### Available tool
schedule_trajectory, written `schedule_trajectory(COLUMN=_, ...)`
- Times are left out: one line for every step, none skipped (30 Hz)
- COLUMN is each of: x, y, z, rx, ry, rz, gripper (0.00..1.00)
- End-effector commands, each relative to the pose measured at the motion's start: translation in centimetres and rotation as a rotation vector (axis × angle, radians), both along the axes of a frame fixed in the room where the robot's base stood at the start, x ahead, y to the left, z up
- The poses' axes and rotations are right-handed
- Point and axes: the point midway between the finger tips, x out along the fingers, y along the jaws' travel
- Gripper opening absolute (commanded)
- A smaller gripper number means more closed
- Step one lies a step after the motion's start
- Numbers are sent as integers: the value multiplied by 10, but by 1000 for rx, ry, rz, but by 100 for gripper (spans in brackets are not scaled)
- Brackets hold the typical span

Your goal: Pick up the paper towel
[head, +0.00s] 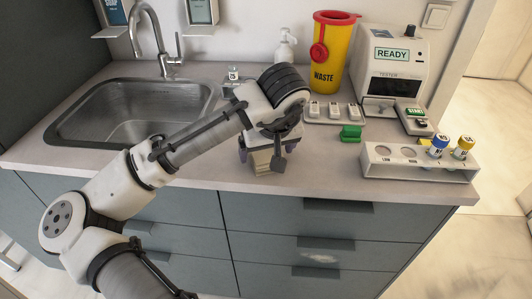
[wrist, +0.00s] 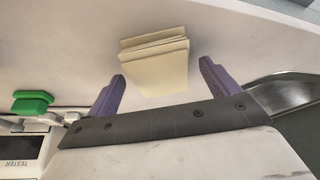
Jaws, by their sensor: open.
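The paper towel is a small folded cream stack (head: 262,161) near the front edge of the counter, partly hidden by my gripper in the head view. It also shows in the wrist view as a cream folded stack (wrist: 155,60). My gripper (wrist: 163,82) is open, with its two purple fingers apart on either side of the stack's lower part in that picture. I cannot tell whether the fingers touch it. In the head view my gripper (head: 265,150) is over the counter, right at the towel.
The sink (head: 135,112) is left of my gripper. A green clip-like piece (head: 350,133), a white rack (head: 415,168) with blue-capped and yellow-capped tubes, a yellow waste bin (head: 329,65) and a tester (head: 393,60) stand to the right. The counter's front edge (head: 235,189) is close.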

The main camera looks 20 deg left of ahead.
Motion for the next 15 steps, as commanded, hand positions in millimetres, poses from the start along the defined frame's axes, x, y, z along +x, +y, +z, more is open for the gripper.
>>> schedule_trajectory(x=1, y=1, z=-2, rx=0, ry=0, rz=0, gripper=87)
schedule_trajectory(x=1, y=1, z=-3, rx=1, ry=-1, rz=0, gripper=87)
schedule_trajectory(x=1, y=1, z=-3, rx=0, ry=-1, rz=0, gripper=87)
schedule_trajectory(x=1, y=1, z=-3, rx=0, ry=-1, rz=0, gripper=87)
schedule_trajectory(x=1, y=1, z=-3, rx=0, ry=-1, rz=0, gripper=87)
schedule_trajectory(x=1, y=1, z=-3, rx=0, ry=-1, rz=0, gripper=87)
schedule_trajectory(x=1, y=1, z=-3, rx=0, ry=-1, rz=0, gripper=87)
schedule_trajectory(x=1, y=1, z=-3, rx=0, ry=-1, rz=0, gripper=86)
schedule_trajectory(x=1, y=1, z=-3, rx=0, ry=-1, rz=0, gripper=81)
schedule_trajectory(x=1, y=1, z=-3, rx=0, ry=-1, rz=0, gripper=77)
schedule_trajectory(x=1, y=1, z=-3, rx=0, ry=-1, rz=0, gripper=73)
schedule_trajectory(x=1, y=1, z=-3, rx=0, ry=-1, rz=0, gripper=68)
schedule_trajectory(x=1, y=1, z=-3, rx=0, ry=-1, rz=0, gripper=64)
schedule_trajectory(x=1, y=1, z=-3, rx=0, ry=-1, rz=0, gripper=60)
schedule_trajectory(x=1, y=1, z=-3, rx=0, ry=-1, rz=0, gripper=55)
